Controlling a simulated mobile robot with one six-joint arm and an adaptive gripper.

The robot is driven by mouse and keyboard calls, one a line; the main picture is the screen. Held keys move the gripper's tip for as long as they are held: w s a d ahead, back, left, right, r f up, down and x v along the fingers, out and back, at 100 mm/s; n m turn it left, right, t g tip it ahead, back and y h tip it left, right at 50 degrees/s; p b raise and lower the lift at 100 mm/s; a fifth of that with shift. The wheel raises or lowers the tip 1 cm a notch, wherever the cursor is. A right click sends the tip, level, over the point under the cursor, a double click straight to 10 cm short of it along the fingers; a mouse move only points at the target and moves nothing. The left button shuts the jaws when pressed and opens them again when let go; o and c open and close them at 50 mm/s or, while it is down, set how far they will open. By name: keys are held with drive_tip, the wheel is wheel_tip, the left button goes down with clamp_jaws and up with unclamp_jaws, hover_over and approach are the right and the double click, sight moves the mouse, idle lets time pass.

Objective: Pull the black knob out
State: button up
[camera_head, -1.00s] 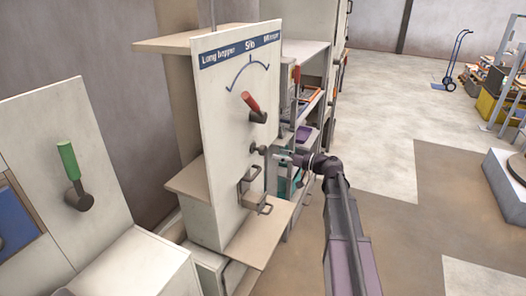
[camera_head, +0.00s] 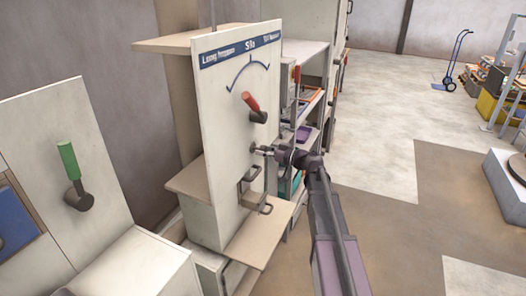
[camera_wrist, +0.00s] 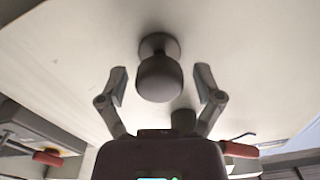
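The black knob (camera_wrist: 160,78) shows large in the wrist view, a dark rounded head on a short stem with a round collar against the pale panel (camera_head: 232,190). My gripper (camera_wrist: 160,84) is open, with one finger on each side of the knob and a visible gap on both sides. In the head view my gripper (camera_head: 262,150) is right at the panel, below the red-handled lever (camera_head: 252,103), and it mostly hides the knob there.
Metal bracket handles (camera_head: 250,172) stick out of the panel just below my gripper. A beige shelf (camera_head: 258,235) juts out lower down. A green-handled lever (camera_head: 70,165) stands on a separate panel at left. Open floor (camera_head: 390,170) lies to the right.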

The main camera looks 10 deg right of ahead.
clamp_jaws()
drive_tip(key=shift+v, duration=1.3)
drive_tip(key=shift+o, duration=1.6)
unclamp_jaws()
drive_tip(key=shift+d, duration=0.1)
drive_tip(key=v, duration=1.2)
